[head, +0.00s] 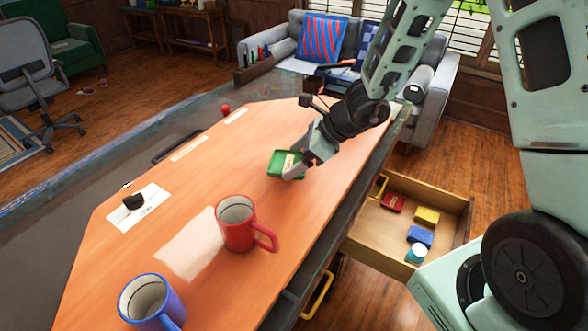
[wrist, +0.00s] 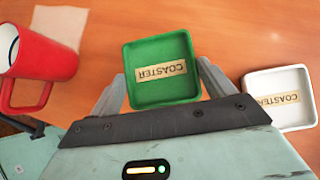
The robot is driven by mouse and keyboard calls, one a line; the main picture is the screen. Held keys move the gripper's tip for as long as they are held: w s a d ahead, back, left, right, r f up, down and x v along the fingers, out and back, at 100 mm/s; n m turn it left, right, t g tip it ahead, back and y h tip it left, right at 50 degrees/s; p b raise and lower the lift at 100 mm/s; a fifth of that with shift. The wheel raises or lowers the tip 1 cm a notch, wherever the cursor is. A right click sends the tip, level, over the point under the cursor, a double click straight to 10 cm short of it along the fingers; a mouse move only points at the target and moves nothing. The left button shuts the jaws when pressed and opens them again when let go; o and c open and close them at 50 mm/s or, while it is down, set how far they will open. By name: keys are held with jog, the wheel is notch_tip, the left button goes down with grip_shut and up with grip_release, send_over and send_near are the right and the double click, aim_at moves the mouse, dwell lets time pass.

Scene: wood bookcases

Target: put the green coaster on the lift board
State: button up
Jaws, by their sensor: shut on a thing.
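The green coaster (head: 277,163) is a square tray with a raised rim and a "COASTER" label, and it also shows in the wrist view (wrist: 161,92). My gripper (wrist: 165,92) is shut on it, with one finger at each side. The coaster is over the orange wooden board (head: 330,115); I cannot tell whether it touches the surface. A white coaster (wrist: 289,83) lies close to its right in the wrist view. No label names the lift board; the orange board is the only large board I see.
A red mug (head: 237,224) and a blue mug (head: 147,300) stand on the board, near a pale sheet (head: 190,246). A card (head: 138,208) with a dark item lies at left. An open drawer (head: 362,245) with several small items juts out at right.

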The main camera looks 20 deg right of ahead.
jog(key=shift+f, duration=1.6)
jog(key=shift+f+b, duration=0.2)
jog(key=shift+b, duration=0.25)
jog(key=o, duration=0.9)
jog(key=shift+o, duration=0.2)
jog(key=shift+r, duration=0.15)
